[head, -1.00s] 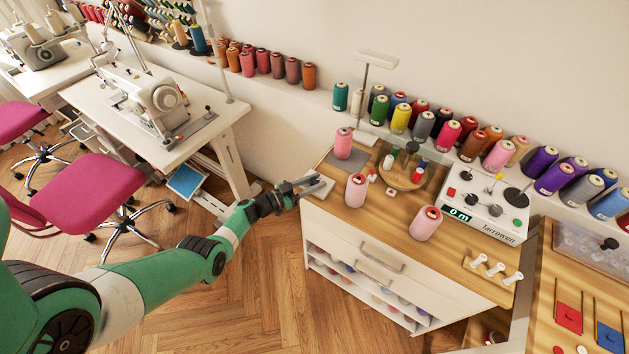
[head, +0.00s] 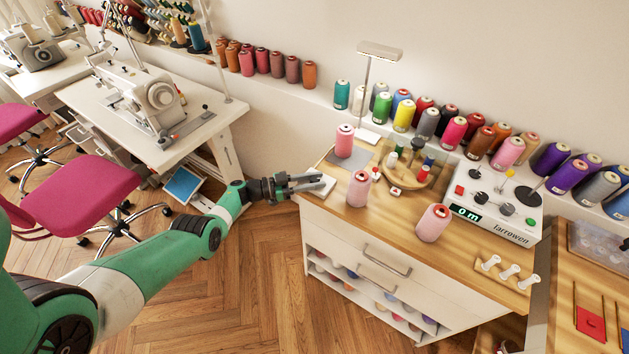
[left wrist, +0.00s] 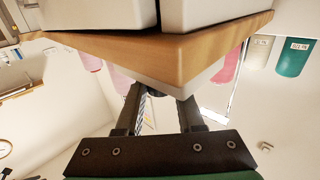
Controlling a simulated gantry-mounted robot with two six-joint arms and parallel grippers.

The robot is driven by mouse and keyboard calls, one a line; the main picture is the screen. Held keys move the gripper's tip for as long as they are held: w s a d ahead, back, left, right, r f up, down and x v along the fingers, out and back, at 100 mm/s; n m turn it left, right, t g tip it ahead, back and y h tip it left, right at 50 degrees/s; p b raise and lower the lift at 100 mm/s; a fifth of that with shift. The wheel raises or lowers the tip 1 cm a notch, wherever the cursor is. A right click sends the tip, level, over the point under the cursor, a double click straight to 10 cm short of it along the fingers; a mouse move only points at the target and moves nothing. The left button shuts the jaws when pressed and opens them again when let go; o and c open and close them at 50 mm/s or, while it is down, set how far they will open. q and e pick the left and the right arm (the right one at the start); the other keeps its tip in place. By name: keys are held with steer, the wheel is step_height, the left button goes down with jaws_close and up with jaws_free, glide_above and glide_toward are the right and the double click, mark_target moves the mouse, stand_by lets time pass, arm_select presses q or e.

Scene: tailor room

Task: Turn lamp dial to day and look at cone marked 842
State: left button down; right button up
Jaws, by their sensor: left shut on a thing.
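My left gripper (head: 308,183) is at the left corner of the wooden counter, its fingers against a small pale box (head: 325,187) at the edge. In the left wrist view, the fingers (left wrist: 158,95) close on a small dark knob, mostly hidden, at the white box (left wrist: 190,80); it appears to be the lamp dial. Its marks cannot be seen. The lamp (head: 380,50) stands at the counter's back. A pink cone (head: 345,141) stands on the grey mat (head: 350,161); two more pink cones (head: 358,189) (head: 433,223) stand in front. No cone number is readable in the head view.
A round wooden tray (head: 405,177) holds small spools. A white device (head: 494,208) stands to the right, near white pegs (head: 508,272). Many coloured cones (head: 428,123) line the wall ledge. A sewing table (head: 160,140) and pink chair (head: 82,193) are at left.

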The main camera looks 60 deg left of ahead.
arm_select(q)
steer(key=c, duration=0.5)
jaws_free()
steer(key=shift+s, duration=0.25)
steer(key=p+v, duration=0.2)
steer(key=v, duration=0.9)
steer(key=shift+p, duration=0.3)
